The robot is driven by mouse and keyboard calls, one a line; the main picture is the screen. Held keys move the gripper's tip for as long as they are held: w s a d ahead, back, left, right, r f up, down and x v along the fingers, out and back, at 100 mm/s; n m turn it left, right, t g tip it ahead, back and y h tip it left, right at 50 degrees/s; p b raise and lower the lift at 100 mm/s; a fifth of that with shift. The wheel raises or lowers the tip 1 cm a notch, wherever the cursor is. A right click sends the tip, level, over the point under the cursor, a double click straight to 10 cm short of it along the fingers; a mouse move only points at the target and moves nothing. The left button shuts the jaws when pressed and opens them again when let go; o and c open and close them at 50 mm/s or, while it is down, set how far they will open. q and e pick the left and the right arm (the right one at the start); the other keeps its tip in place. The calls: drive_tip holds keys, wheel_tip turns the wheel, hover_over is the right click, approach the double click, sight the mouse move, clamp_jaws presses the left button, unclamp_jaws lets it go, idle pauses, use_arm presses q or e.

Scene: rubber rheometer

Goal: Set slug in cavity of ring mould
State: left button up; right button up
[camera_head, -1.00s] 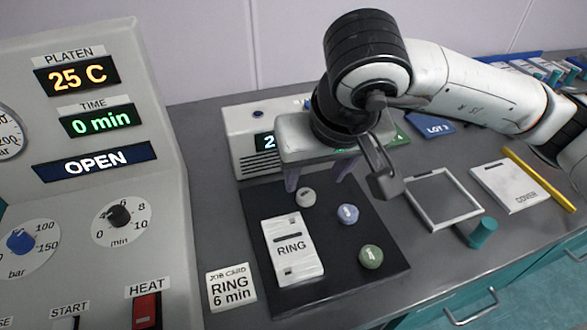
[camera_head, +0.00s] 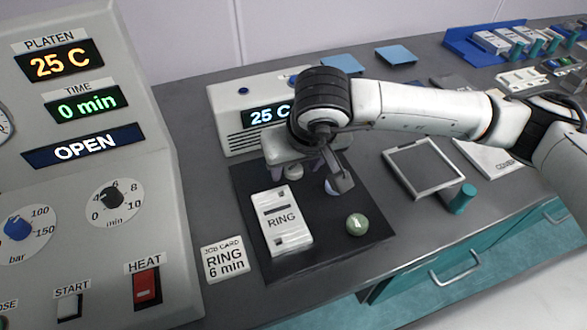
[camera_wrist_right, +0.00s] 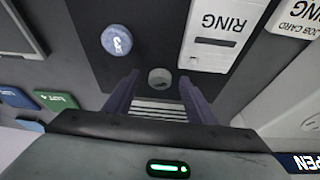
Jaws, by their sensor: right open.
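The white ring mould (camera_head: 285,232), labelled RING, lies on the black mat with a dark slot in its top; in the wrist view it is upside down at the upper right (camera_wrist_right: 215,55). A pale grey slug (camera_head: 294,174) sits on the mat behind the mould. My right gripper (camera_head: 291,173) is open over this slug. In the wrist view the grey slug (camera_wrist_right: 160,77) lies between the spread fingertips (camera_wrist_right: 157,82), not gripped. My left gripper is out of view.
The press panel (camera_head: 90,200) stands at left, with a job card (camera_head: 225,260) reading RING 6 min beside it. A white unit showing 25 C (camera_head: 232,125) stands behind the mat. A square frame (camera_head: 425,168) and a teal cylinder (camera_head: 462,199) lie to the right.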

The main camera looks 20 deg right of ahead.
drive_tip(key=c, duration=1.2)
drive_tip(key=shift+r, duration=0.1)
